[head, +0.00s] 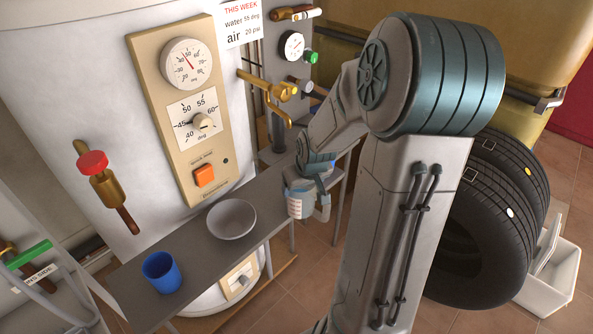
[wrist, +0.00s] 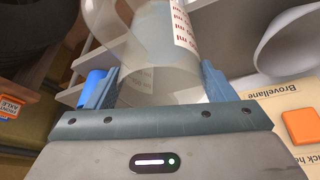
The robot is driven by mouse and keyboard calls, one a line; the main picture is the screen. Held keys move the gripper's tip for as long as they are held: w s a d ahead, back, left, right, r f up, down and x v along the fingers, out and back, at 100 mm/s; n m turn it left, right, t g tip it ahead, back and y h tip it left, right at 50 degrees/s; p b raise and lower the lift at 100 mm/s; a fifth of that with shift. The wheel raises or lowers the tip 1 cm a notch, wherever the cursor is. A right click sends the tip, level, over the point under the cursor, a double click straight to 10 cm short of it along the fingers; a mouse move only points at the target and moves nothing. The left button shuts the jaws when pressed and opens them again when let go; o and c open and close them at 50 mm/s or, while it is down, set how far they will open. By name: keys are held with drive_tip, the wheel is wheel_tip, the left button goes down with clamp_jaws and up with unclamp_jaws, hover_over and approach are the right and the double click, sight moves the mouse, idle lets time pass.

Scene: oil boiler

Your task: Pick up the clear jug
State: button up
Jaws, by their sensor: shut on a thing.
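The clear jug (head: 300,204) shows in the head view over the right part of the narrow grey bench, with its handle towards the right. In the wrist view the see-through jug (wrist: 155,45) with red ml markings sits between the two blue-grey fingers. My gripper (head: 308,179) is shut on the jug, with one finger on each side of it in the wrist view (wrist: 158,88). My gripper hides part of the jug's top in the head view. I cannot tell whether its base touches the bench.
The grey bench (head: 190,262) bears a grey bowl (head: 231,218) and a blue cup (head: 161,271) left of the jug. The boiler panel (head: 168,110) with dials and an orange switch stands behind. Brass taps (head: 280,90) stick out above the bench. Tyres (head: 480,225) stand at right.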

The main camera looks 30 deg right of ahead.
sight(312, 201)
drive_tip(key=s+a+p, duration=0.1)
drive_tip(key=s+p, duration=0.1)
drive_tip(key=s, duration=0.6)
drive_tip(key=shift+s, duration=0.25)
drive_tip(key=shift+a, duration=0.2)
